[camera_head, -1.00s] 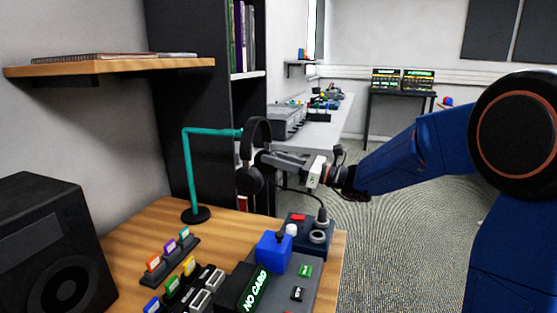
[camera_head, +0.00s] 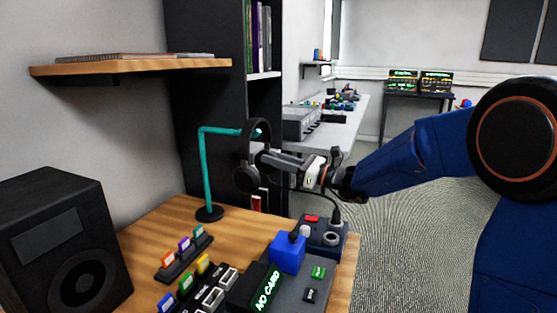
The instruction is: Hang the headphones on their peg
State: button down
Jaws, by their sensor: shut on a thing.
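The black headphones (camera_head: 245,177) hang upright in the air with the headband on top. My gripper (camera_head: 266,158) comes from the right and is shut on the headphones at their side. A teal stand (camera_head: 205,175) with a round black base stands on the wooden desk. Its peg (camera_head: 228,131) is the level arm that points right from the top of the post. The peg's tip overlaps the upper loop of the headband in the picture. I cannot tell whether the headband touches or rests on the peg.
A wooden shelf (camera_head: 130,66) juts out at upper left. A black speaker (camera_head: 62,245) stands at left. Coloured plugs in a rack (camera_head: 184,258), a blue box (camera_head: 288,253) and a "NO CARD" display (camera_head: 263,288) fill the desk's front. A dark bookcase (camera_head: 205,105) stands behind the peg.

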aim_at(266, 165)
jog(key=shift+w+a+f, duration=0.1)
jog(key=shift+w+a, duration=0.1)
jog(key=shift+a, duration=0.3)
jog(key=shift+w+a+f, duration=0.1)
jog(key=shift+w+a, duration=0.05)
jog(key=shift+a, duration=0.3)
jog(key=shift+w+a+f, duration=0.1)
jog(key=shift+a+f, duration=0.15)
jog(key=shift+f, duration=0.25)
jog(key=shift+w+a+f, duration=0.1)
jog(key=shift+a+f, duration=0.1)
jog(key=shift+f, duration=0.25)
jog(key=shift+f, duration=0.1)
jog(key=c, duration=1.4)
grip_release()
jog(key=shift+d, duration=0.1)
